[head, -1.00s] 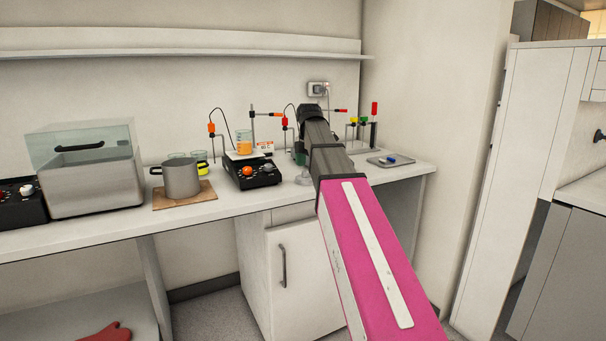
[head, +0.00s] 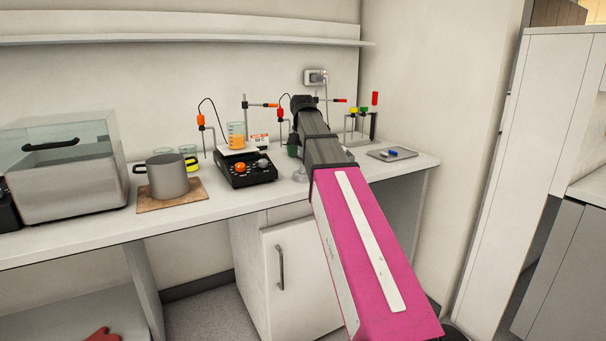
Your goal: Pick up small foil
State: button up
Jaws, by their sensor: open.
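I cannot make out a small foil in the head view. A grey tray (head: 412,154) on the right end of the bench holds a small blue item (head: 392,153) with something pale beside it, too small to identify. My pink and dark grey arm reaches over the bench toward the back wall, left of the tray. My gripper's fingers do not show; the arm hides them and part of the bench behind it.
A black stirrer hotplate (head: 246,170) with an orange-filled beaker (head: 236,136) stands left of my arm. Further left are a grey pot (head: 167,178) on a wooden board and a clear-lidded bath (head: 68,185). A stand with coloured clamps (head: 374,120) is behind the tray. A shelf (head: 180,38) runs above.

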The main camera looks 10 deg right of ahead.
aim_at(303, 172)
jog(key=shift+w+d+f, duration=0.1)
jog(key=shift+d+f, duration=0.05)
jog(key=shift+f, duration=1.15)
jog(key=shift+w+d+f, duration=0.1)
jog(key=shift+d+f, duration=0.05)
jog(key=shift+f, duration=1.1)
jog(key=c, duration=0.7)
